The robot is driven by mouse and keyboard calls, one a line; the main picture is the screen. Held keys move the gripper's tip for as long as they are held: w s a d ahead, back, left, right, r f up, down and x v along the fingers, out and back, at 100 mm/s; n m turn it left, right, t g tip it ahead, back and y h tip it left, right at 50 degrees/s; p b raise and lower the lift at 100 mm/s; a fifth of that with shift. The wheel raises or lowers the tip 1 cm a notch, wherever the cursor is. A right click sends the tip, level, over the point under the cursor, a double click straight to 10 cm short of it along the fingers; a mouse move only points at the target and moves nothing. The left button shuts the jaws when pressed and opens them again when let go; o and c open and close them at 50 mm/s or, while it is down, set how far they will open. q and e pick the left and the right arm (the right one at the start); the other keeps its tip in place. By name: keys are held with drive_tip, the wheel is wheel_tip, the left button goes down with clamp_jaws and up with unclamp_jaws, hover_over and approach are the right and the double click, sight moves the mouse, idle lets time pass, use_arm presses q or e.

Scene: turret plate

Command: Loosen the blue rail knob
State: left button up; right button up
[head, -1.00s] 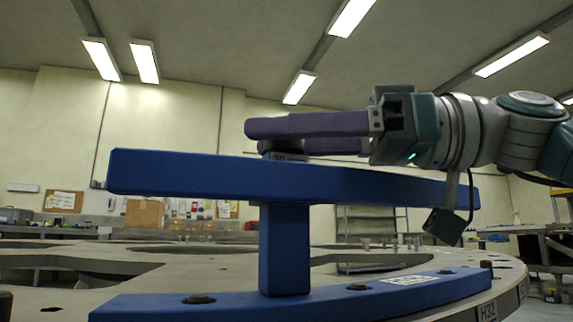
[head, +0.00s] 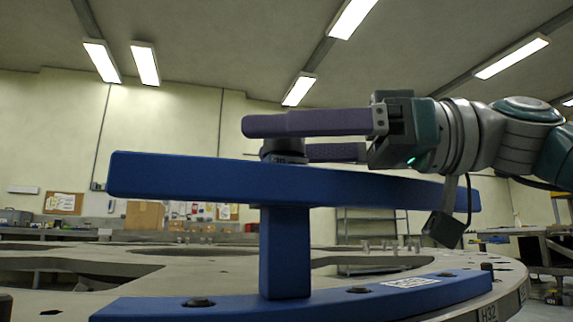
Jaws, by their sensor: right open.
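A blue rail (head: 200,176) crosses the view on a blue post (head: 285,250). A dark round knob (head: 283,148) sits on top of the rail above the post; it looks black rather than blue, and part of it is hidden behind a finger. My right gripper (head: 290,138) comes in from the right with its two long purple fingers apart. The near finger passes in front of the knob's upper part, and the other finger shows lower, to the knob's right. The fingers lie around the knob; I cannot tell whether they touch it. My left gripper is not in view.
The post stands on a curved blue base strip (head: 310,303) with dark bolts, on a grey plate (head: 80,280) with large cutouts. A cardboard box (head: 145,214) and shelves stand far back. The space above the rail to the left is clear.

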drive_tip(key=d+p, duration=0.1)
drive_tip(key=d, duration=0.9)
drive_tip(key=shift+s, duration=0.45)
